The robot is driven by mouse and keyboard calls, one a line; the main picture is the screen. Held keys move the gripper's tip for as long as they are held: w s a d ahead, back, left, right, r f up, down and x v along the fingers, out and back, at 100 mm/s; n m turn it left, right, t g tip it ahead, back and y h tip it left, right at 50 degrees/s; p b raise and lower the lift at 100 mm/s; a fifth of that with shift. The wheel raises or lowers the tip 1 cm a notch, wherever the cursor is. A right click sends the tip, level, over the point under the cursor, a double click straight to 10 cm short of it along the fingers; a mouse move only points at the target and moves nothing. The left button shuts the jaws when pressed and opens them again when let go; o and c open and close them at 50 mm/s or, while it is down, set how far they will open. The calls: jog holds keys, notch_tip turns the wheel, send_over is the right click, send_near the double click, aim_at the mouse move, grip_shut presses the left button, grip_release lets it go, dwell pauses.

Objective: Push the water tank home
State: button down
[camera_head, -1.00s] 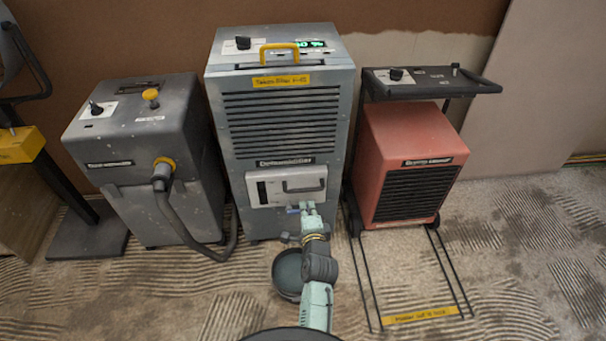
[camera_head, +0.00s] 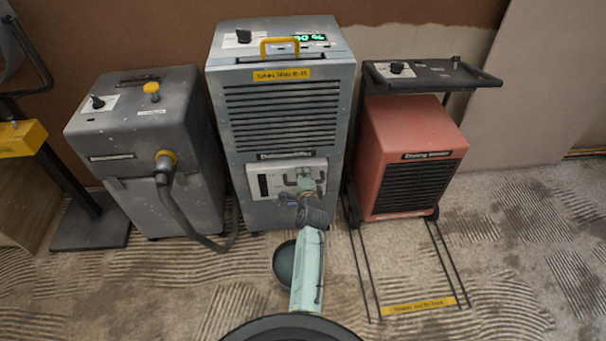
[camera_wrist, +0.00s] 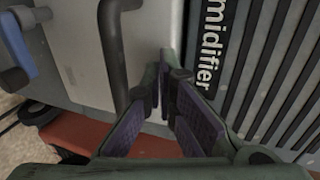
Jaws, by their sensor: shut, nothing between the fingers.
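The water tank (camera_head: 262,186) is a light grey box front with a dark slot window and a dark handle, low in the grey dehumidifier (camera_head: 238,130). Its face seems to stand slightly proud of the cabinet; the depth is hard to judge. My gripper (camera_head: 305,178) is shut and empty in front of the tank's right half and hides part of the handle. In the wrist view the closed fingertips (camera_wrist: 168,62) are at the tank face (camera_wrist: 85,55), between the handle (camera_wrist: 113,55) and the lettered cabinet panel. I cannot tell whether they touch it.
A dark round bucket (camera_head: 284,262) stands on the floor under my arm. A grey machine with a hose (camera_head: 150,150) is left, a red dryer (camera_head: 410,150) with a thin frame on the floor is right. A blue part (camera_wrist: 18,48) sits below the tank.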

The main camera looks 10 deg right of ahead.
aim_at(302, 167)
jog(key=shift+w+b, duration=0.5)
jog(key=shift+w, duration=1)
jog(key=shift+r, duration=0.1)
jog(key=shift+s, duration=0.1)
